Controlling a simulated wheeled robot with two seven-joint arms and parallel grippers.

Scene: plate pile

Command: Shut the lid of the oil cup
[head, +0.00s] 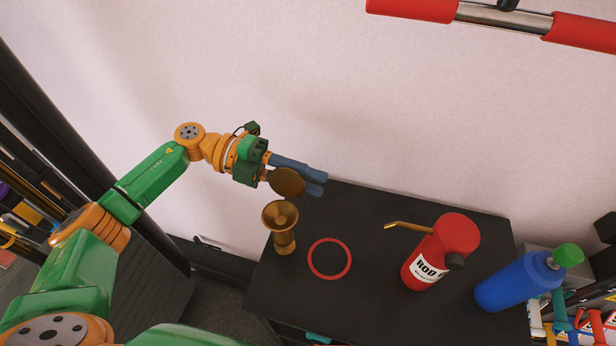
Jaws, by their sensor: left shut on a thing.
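The brass oil cup (284,240) stands upright near the left edge of the black cabinet top, its mouth uncovered. Its round brass lid (286,182) is raised just behind the cup's rim; I cannot see clearly where it joins the cup. My left gripper (319,181) reaches in from the left behind the cup, with blue fingers pointing right. It is shut on the lid, which hides part of the lower finger. My right gripper is not in view.
A red ring (312,262) lies flat right of the cup. A red oil can (437,255) with a brass spout and a blue bottle (512,283) with a green cap stand farther right. The cabinet top (360,210) is clear at the back middle. A pale wall rises behind.

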